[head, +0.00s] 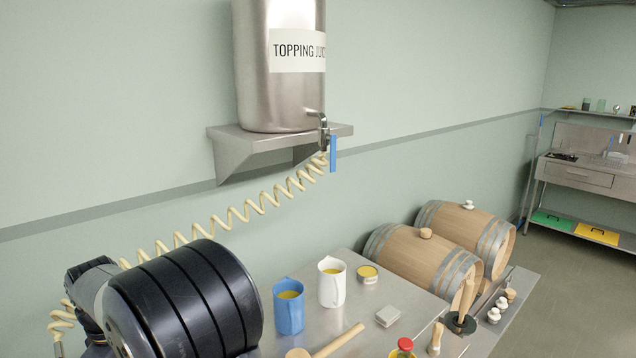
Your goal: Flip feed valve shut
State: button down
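The steel tank (282,95), labelled "TOPPING JU…", stands on a wall shelf in the head view. The feed valve (323,134) is at its lower right, a small metal tap with a blue lever (333,154) that hangs straight down. A cream coiled hose (247,210) runs from below the valve down to the lower left. Part of my arm fills the lower left, well apart from the valve. My gripper does not show, so what it holds cannot be seen.
The steel shelf (232,143) juts out under the tank. Below, a steel bench (345,292) carries a blue jug (288,308), a white jug (332,284) and small items. Two barrels (415,250) lie to the right. The wall space right of the valve is clear.

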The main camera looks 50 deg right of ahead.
aim_at(332, 138)
jog(key=z, duration=1.7)
jog(key=l+u, duration=0.1)
